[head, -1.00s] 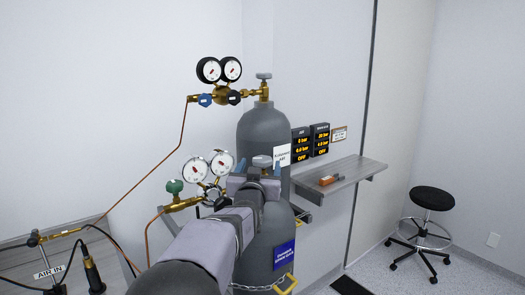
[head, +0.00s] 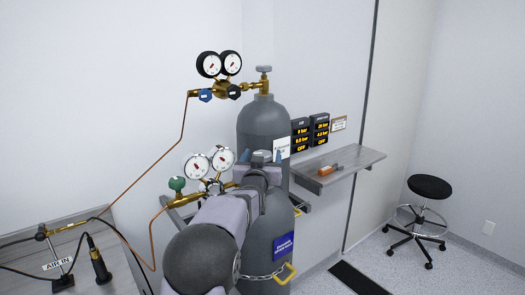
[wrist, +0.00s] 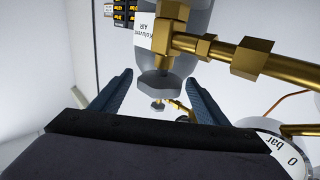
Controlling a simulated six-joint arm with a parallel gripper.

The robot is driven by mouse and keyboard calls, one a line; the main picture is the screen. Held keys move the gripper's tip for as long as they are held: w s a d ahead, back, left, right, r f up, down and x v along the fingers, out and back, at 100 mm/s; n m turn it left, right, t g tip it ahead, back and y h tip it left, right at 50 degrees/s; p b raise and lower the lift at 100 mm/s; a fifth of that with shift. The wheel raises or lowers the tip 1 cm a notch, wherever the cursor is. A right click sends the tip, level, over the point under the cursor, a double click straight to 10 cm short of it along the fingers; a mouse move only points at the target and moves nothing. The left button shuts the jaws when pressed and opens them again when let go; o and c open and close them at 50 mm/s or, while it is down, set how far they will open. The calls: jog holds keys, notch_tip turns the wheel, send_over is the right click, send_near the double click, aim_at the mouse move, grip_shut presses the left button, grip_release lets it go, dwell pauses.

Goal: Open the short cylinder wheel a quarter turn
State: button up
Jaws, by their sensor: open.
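The short cylinder (head: 268,225) is grey with a blue label and stands in front of the tall one. Its grey wheel (wrist: 157,84) shows in the wrist view between my two blue fingers, with a gap on each side. My gripper (wrist: 157,80) is open and holds nothing. In the head view my gripper (head: 266,158) is at the top of the short cylinder, and my arm hides most of the wheel and valve there. The brass valve fitting (wrist: 200,46) is beside the wheel. The short cylinder's twin gauges (head: 210,162) are left of my gripper.
The tall cylinder (head: 262,118) stands close behind, with its own wheel (head: 264,69) and regulator (head: 222,90). Display boxes (head: 309,132) hang above a wall shelf (head: 345,167) at right. A chain (head: 255,276) crosses the short cylinder. A stool (head: 430,187) stands far right.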

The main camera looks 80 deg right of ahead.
jog(key=shift+d, duration=0.45)
jog(key=shift+c, duration=0.3)
jog(key=c, duration=1)
